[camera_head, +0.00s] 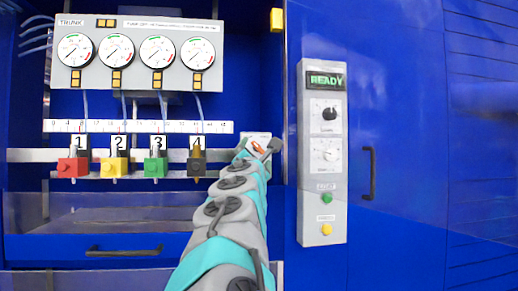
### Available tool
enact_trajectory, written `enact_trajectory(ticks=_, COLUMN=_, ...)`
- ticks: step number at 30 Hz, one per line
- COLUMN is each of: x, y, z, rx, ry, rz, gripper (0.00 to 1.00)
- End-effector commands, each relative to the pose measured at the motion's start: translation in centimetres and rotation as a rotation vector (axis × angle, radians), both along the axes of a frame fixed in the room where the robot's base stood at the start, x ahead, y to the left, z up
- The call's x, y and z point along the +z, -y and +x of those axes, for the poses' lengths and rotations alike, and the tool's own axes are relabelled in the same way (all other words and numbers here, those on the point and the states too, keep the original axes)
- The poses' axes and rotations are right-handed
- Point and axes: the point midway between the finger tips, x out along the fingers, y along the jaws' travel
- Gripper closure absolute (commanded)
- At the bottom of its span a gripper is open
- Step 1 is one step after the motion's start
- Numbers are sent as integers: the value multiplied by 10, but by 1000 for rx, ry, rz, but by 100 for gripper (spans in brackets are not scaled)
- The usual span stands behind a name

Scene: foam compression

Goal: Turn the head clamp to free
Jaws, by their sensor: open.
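A white plate (256,136) with a small orange lever (258,147) sits on the rail right of station 4. It may be the head clamp, but its label is too small to read. My arm reaches up from the bottom and its end covers the lower part of this plate. My gripper (268,152) is small and dark here, open, close in front of the plate's right side. I cannot tell whether it touches the lever. The control box (307,215) at right has a black selector knob (329,113) and a white dial knob (331,156); their labels are unclear.
Red (72,167), yellow (114,167), green (155,167) and black (197,170) blocks hang under numbers 1 to 3 and a partly visible 4. Several gauges sit on a grey panel (140,28) above. The box's display (326,80) reads READY. A door handle (369,173) stands at right.

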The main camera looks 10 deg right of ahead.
Motion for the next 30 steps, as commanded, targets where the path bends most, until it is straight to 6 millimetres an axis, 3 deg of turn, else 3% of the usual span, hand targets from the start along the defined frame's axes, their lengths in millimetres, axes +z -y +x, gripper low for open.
enact_trajectory(ticks=15, x=14, y=17, z=53, rx=0, ry=-3, rz=6, gripper=7)
enact_trajectory(ticks=27, x=16, y=19, z=59, rx=-2, ry=0, rz=5, gripper=7)
enact_trajectory(ticks=30, x=16, y=19, z=59, rx=-2, ry=-1, rz=5, gripper=18)
